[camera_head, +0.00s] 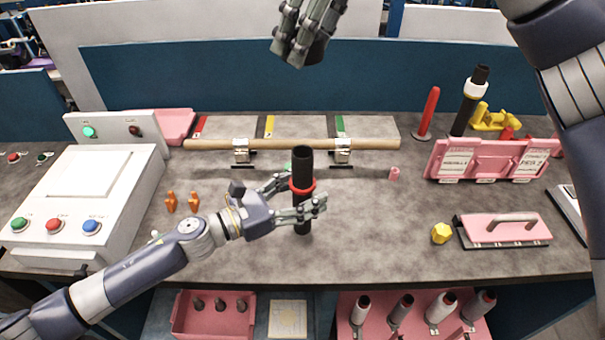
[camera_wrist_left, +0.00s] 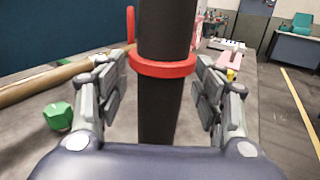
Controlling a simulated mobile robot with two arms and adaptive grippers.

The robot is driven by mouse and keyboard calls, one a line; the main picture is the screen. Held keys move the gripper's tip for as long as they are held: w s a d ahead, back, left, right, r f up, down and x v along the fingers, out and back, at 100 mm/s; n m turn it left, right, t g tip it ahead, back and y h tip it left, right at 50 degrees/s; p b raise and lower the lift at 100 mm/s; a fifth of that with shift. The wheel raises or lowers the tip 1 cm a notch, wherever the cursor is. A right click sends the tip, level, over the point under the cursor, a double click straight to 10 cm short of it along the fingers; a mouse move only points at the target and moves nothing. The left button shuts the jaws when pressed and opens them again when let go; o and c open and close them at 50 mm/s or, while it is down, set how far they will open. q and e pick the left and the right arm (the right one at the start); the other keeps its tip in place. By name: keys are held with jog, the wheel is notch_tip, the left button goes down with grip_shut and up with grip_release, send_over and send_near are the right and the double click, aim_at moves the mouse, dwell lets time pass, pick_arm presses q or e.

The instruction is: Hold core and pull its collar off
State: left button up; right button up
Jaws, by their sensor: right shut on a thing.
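The dark core (camera_head: 302,163) stands upright near the bench's middle, with a red collar (camera_head: 302,188) around it. Both show in the left wrist view, the core (camera_wrist_left: 163,110) upright and the collar (camera_wrist_left: 163,66) ringing it. My left gripper (camera_head: 305,198) is open, with its fingers on both sides of the core at about collar height. The left wrist view shows gaps between the fingers (camera_wrist_left: 163,88) and the core. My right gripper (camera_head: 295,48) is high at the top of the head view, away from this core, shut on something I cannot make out.
A wooden bar (camera_head: 290,144) lies in clamps behind the core. A yellow polyhedron (camera_head: 441,233) and a pink handled plate (camera_head: 503,230) are to the right.

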pick_arm(q)
jog(key=shift+a, duration=0.15)
jog(key=v, duration=1.1)
jog(key=shift+s+a, duration=0.25)
jog(key=shift+a, duration=0.1)
